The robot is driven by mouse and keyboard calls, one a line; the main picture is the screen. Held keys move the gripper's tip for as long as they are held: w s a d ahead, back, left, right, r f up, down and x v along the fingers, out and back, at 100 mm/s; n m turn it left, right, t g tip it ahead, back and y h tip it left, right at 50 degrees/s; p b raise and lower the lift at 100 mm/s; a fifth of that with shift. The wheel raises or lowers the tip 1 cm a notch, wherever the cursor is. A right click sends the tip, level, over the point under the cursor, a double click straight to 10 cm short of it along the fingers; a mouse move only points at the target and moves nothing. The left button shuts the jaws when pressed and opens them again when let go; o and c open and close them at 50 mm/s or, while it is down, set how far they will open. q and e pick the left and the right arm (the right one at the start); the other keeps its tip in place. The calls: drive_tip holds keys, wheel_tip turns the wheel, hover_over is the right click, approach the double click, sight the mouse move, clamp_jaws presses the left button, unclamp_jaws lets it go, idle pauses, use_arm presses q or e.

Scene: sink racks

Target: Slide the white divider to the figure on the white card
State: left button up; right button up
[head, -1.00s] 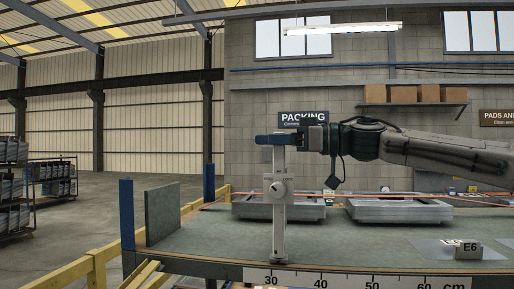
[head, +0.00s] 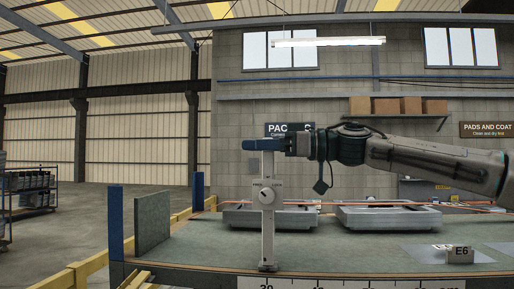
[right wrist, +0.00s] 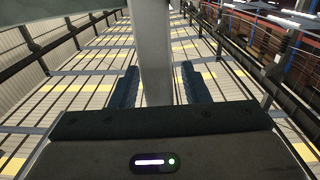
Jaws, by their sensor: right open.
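The white divider (head: 267,225) stands upright at the front edge of the bench, with a round knob partway up and small labels beside it. Its foot is just above the ruler (head: 320,284) and lines up roughly with the 30 in the head view. My right gripper (head: 262,145) is at the top of the divider. In the right wrist view the open fingers (right wrist: 157,88) stand on either side of the divider's post (right wrist: 152,45), with gaps visible. A pale card (head: 432,248) lies flat on the right; its figure is too small to read. My left gripper is out of view.
A small grey block marked E6 (head: 461,256) stands by the card. Two grey trays (head: 388,218) lie behind the divider. A green panel (head: 153,218) and a blue post (head: 115,222) stand at the left end.

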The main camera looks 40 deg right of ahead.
drive_tip(key=b+v, duration=0.7)
drive_tip(key=v, duration=0.3)
drive_tip(key=shift+s+d+b, duration=0.2)
drive_tip(key=shift+d+b, duration=0.05)
drive_tip(key=shift+b, duration=0.05)
